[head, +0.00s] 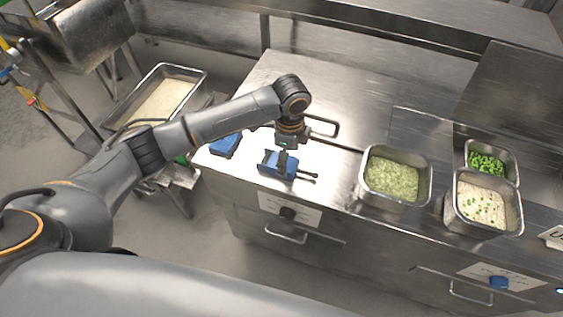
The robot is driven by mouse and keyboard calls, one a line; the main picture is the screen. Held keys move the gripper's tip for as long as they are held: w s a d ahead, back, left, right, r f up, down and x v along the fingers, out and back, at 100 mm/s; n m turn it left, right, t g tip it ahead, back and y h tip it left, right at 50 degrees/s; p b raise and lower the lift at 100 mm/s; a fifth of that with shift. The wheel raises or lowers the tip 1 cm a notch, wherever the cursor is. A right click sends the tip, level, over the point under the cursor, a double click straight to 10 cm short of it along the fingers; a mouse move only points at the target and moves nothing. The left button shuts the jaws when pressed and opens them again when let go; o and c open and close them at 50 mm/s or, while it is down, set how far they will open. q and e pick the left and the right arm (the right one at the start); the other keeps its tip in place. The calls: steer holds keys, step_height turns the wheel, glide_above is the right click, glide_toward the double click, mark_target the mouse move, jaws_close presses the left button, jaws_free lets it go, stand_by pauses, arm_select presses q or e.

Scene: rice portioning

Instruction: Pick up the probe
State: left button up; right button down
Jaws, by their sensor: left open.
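A blue and dark tool that looks like the probe (270,168) lies on the steel counter near its front edge. Its dark rod points right, ending in a small knob. My left gripper (284,157) points down from the wrist directly over the tool. The gripper is open, with its fingers at the tool's middle. They hide part of the tool, and I cannot tell whether they touch it. My right gripper is not in view.
Another blue item (226,145) lies at the counter's left edge. Steel pans with green-flecked rice (393,208), green pieces (492,145) and pale rice (458,222) stand to the right. A pale-filled pan (200,75) is at left. The counter (270,78) behind my wrist is clear.

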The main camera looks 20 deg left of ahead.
mark_target(289, 164)
arm_select(q)
steer(key=shift+d+f+p, duration=0.1)
steer(key=shift+f+p, duration=0.2)
steer(key=shift+f, duration=1.35)
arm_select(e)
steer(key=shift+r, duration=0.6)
arm_select(q)
steer(key=shift+c, duration=0.2)
steer(key=shift+w, duration=0.1)
steer(key=c, duration=1.2)
steer(key=shift+r, duration=0.1)
